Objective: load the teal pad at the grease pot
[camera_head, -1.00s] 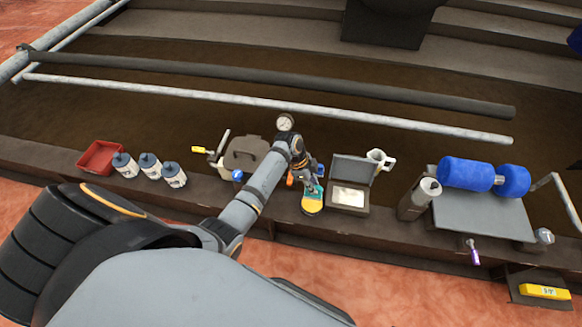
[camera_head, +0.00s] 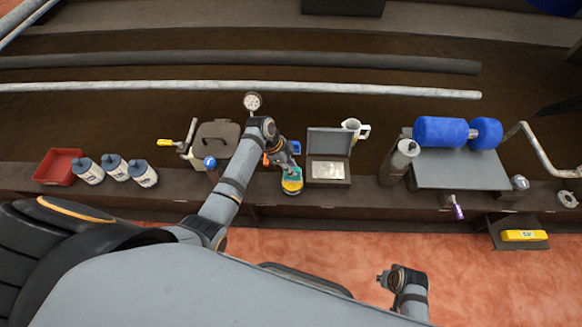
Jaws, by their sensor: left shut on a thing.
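A teal pad (camera_head: 291,171) is held in my left gripper (camera_head: 288,162), which is shut on it at the front of the ledge. The pad is directly over a round yellow-rimmed pot (camera_head: 292,187), which looks like the grease pot. The pad and gripper cover most of the pot's opening. I cannot tell whether the pad touches the grease. Part of my right arm (camera_head: 404,284) shows at the lower right over the floor; its jaw state is unclear.
An open grey case (camera_head: 328,184) stands just right of the pot. A lidded brown box (camera_head: 212,140) and blue knob (camera_head: 209,162) are at left, beyond them several bottles (camera_head: 115,166) and a red tray (camera_head: 58,167). A grey cylinder (camera_head: 398,160) and blue rollers (camera_head: 440,131) are at right.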

